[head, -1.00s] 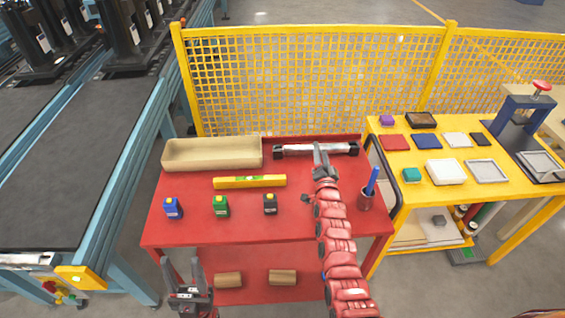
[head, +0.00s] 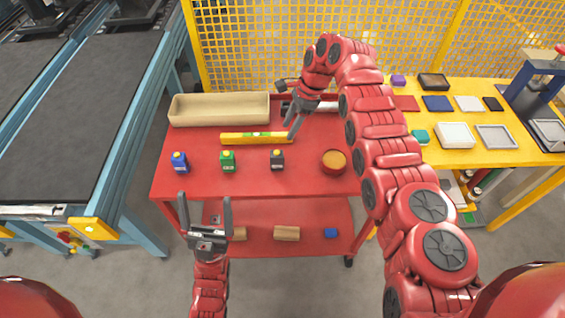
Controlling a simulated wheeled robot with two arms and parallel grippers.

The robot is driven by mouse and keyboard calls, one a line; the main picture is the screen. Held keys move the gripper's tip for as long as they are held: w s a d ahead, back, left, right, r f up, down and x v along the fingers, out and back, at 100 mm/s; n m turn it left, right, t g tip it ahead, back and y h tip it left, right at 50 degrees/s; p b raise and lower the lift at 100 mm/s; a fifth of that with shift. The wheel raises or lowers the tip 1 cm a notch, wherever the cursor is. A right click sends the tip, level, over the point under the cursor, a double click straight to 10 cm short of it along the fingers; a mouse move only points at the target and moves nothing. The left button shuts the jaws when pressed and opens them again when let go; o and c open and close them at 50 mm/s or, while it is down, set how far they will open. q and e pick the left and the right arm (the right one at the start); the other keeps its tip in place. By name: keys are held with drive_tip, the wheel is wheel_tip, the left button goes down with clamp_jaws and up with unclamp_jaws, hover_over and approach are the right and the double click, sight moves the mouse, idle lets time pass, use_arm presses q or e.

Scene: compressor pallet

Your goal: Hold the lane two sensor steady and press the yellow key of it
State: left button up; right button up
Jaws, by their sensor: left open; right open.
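Three small sensors with yellow keys on top stand in a row on the red cart top: a blue one (head: 180,162), a green one (head: 228,161) and a black one (head: 277,160). I cannot read any lane marking on them. My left gripper (head: 206,208) is open and empty, in front of the cart's front edge, below the blue and green sensors in the picture. My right gripper (head: 289,121) is open and empty above the back of the cart, near the right end of the yellow level, pointing down. It touches no sensor.
A yellow level (head: 256,139) lies behind the sensors, with a beige tray (head: 219,110) behind it. A round red container (head: 334,162) stands right of the black sensor. My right arm hides the cart's right side. A yellow table (head: 470,145) stands at right.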

use_arm(q)
drive_tip(key=w+d+f+g+y, duration=0.1)
drive_tip(key=w+d+f+g, duration=0.65)
drive_tip(key=d, duration=0.25)
drive_tip(key=w+d+f+g+y, duration=0.1)
drive_tip(key=w+d+f+g, duration=0.65)
drive_tip(key=d, duration=0.25)
drive_tip(key=n+g+y, duration=0.1)
drive_tip(key=n+y, duration=0.7)
drive_tip(key=y, duration=0.2)
approach(277, 164)
drive_tip(key=x, duration=1.2)
drive_tip(key=shift+f, duration=0.1)
